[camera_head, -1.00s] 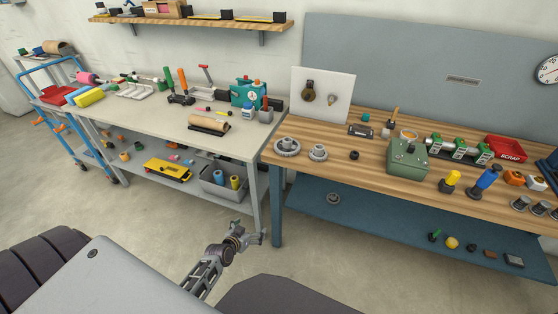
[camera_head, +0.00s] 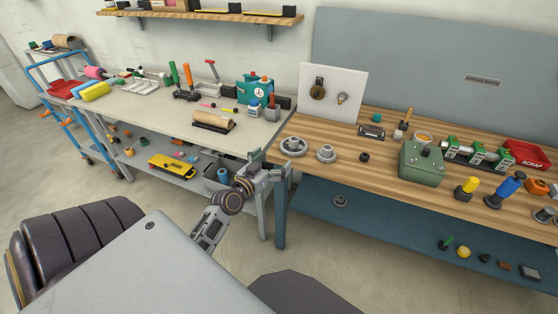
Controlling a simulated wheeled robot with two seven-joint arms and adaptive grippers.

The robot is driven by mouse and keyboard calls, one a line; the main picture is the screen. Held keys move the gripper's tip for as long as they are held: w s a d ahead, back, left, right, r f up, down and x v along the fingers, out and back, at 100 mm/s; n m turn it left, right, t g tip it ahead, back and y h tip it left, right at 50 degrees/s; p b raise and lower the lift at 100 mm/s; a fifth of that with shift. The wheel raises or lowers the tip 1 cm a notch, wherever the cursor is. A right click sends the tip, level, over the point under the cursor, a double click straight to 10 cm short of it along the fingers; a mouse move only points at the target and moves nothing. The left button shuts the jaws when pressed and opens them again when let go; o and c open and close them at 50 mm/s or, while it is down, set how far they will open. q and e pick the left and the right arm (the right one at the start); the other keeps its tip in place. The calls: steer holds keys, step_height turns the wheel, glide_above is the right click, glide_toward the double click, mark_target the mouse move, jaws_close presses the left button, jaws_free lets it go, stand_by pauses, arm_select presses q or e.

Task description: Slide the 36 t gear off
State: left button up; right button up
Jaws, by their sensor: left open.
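A white panel (camera_head: 346,83) stands at the back of the wooden bench. A dark brass-coloured round gear (camera_head: 317,89) sits on its face, and a small bare-looking peg (camera_head: 342,98) is to its right. Two grey gears lie on the bench top: a larger one (camera_head: 293,146) at the left end and a smaller one (camera_head: 327,153) beside it. No tooth count is readable, so I cannot tell which is the 36 t gear. My left gripper (camera_head: 269,167) is open and empty, in front of the bench's left corner, apart from the gears. My right gripper is out of view.
A small dark knob-like part (camera_head: 365,157) and a green box (camera_head: 421,164) stand right of the gears. A red scrap bin (camera_head: 526,155) is at the far right. The grey table (camera_head: 150,112) adjoins on the left. A ring-shaped part (camera_head: 340,201) lies on the blue lower shelf (camera_head: 390,221).

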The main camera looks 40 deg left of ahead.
mark_target(291, 144)
arm_select(q)
steer(key=shift+w+r, duration=0.1)
steer(key=shift+w, duration=0.1)
stand_by(0.4)
steer(key=shift+w+a+f+p, duration=0.1)
steer(key=shift+w+p, duration=0.05)
steer(key=shift+w, duration=1.6)
steer(key=shift+w+a+f+p, duration=0.1)
steer(key=shift+w+p, duration=0.05)
steer(key=shift+w, duration=1.6)
steer(key=shift+w+f, duration=0.15)
steer(key=shift+w, duration=3)
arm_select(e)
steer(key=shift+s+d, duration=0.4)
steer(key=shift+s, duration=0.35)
arm_select(q)
steer(key=shift+a, duration=0.1)
